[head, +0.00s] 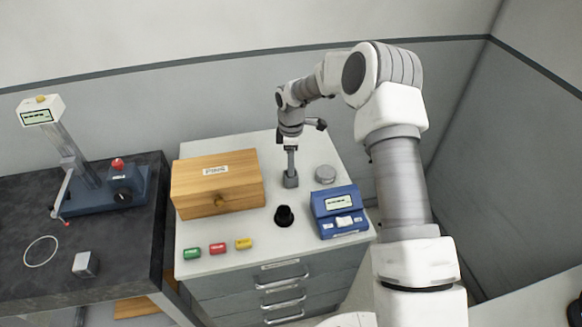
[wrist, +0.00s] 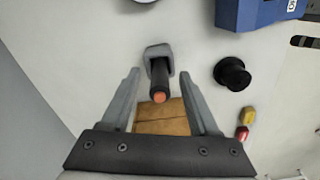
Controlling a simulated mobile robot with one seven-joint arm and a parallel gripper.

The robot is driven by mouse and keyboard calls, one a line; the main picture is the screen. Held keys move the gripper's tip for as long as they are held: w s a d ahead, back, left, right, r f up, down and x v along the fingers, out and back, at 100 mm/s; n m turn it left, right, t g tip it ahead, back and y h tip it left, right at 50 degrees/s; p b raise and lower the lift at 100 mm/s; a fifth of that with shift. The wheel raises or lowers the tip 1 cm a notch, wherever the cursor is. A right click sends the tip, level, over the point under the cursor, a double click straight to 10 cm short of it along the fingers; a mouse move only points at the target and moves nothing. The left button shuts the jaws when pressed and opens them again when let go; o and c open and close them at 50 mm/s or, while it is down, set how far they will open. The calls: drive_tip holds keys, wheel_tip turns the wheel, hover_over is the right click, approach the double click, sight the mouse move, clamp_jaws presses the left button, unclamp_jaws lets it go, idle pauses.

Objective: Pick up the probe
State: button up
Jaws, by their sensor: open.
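The probe (wrist: 158,80) is a dark rod with an orange end, standing in a grey holder (wrist: 157,53) in the wrist view. The holder also shows in the head view (head: 291,181) on the white cabinet top. My gripper (wrist: 160,73) is open, with one finger on each side of the probe in the wrist view. I see no finger touching it, and its depth relative to the fingertips is hard to tell. In the head view my gripper (head: 290,148) is directly above the holder and hides most of the probe.
A wooden PINS box (head: 217,184) stands left of the holder. A black knob-like piece (head: 284,216), a blue display unit (head: 339,211) and a grey disc (head: 325,174) are nearby. Green, red and yellow blocks (head: 217,249) lie in front. A dark bench (head: 120,262) adjoins at left.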

drive_tip(key=shift+f, duration=1.1)
clamp_jaws()
